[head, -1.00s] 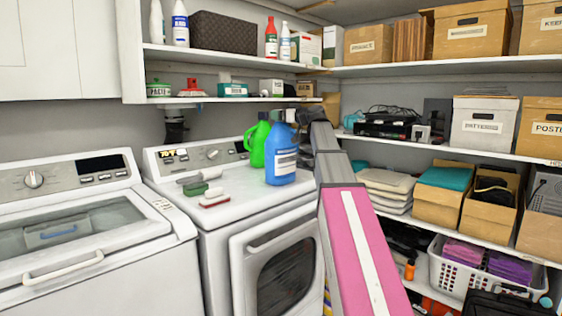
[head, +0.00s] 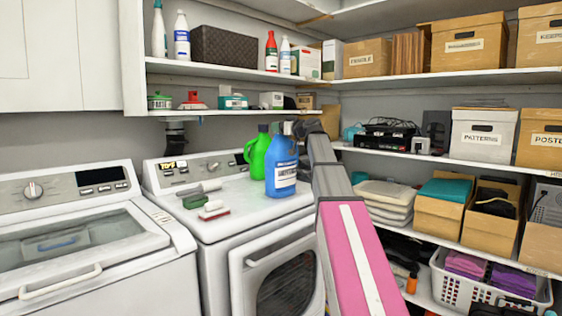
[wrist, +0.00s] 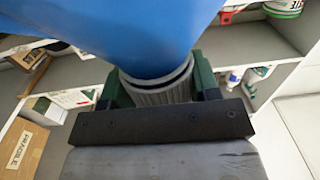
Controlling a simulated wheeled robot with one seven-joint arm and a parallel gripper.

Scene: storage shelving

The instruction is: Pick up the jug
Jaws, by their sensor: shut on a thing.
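The blue jug (head: 281,168) with a white label stands upright on top of the dryer (head: 235,215). I cannot tell whether its base is touching the dryer top. My gripper (head: 291,128) is at the jug's top, reaching in from the right. In the wrist view, my gripper (wrist: 160,82) is shut on the jug's ribbed grey cap, with a green-dark finger on each side. The jug's blue body (wrist: 140,30) fills the top of that view. The arm and gripper hide part of the jug's top in the head view.
A green bottle (head: 257,155) stands close behind the blue jug, to its left. Brushes (head: 208,204) lie on the dryer to the left. Shelves with bottles and a dark basket (head: 224,47) hang above. Shelving with boxes (head: 482,135) is on the right.

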